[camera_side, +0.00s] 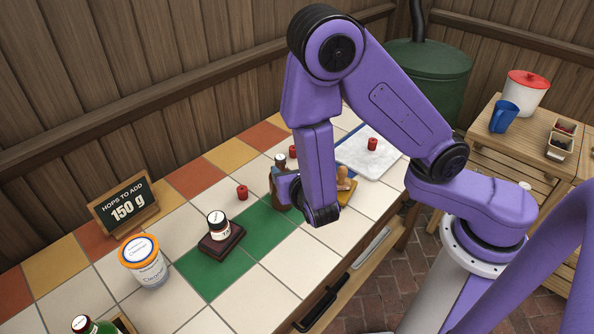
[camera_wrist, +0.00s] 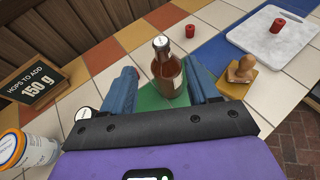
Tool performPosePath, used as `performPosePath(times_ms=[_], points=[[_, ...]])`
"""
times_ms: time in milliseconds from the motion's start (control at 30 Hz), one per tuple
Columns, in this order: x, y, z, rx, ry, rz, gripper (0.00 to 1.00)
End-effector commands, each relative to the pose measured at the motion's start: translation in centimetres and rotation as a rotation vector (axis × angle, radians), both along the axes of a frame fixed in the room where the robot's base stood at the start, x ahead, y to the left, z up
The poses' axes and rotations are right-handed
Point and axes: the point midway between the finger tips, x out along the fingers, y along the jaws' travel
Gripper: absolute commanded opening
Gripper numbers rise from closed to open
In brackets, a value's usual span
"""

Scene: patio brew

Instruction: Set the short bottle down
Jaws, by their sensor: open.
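A brown glass bottle with a white-topped cap (camera_wrist: 167,78) stands upright on green tiles in the wrist view. In the side view my arm covers most of it, and its cap (camera_side: 280,160) shows. My gripper (camera_wrist: 162,68) is open, with one blue finger on each side of the bottle; a gap shows at the right finger, contact at the left is unclear. In the side view my gripper (camera_side: 289,188) is low over the table. Which bottle is the short one is not marked.
A white tub with orange lid (camera_side: 145,262) and a "150 g" sign (camera_side: 125,207) stand left. Red pieces, one near my gripper (camera_side: 242,192), are around. A wooden stamp (camera_side: 343,181) and a marble board (camera_side: 377,163) lie right. Green tiles (camera_side: 203,270) are partly clear.

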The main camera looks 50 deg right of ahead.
Motion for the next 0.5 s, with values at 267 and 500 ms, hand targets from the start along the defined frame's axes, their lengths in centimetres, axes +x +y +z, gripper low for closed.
performPosePath(times_ms=[267, 500], points=[[-0.4, -0.7, 0.8, 0.031, -0.014, -0.050, 0.60], [-3.6, -5.7, 4.0, 0.290, -0.062, -0.408, 0.60]])
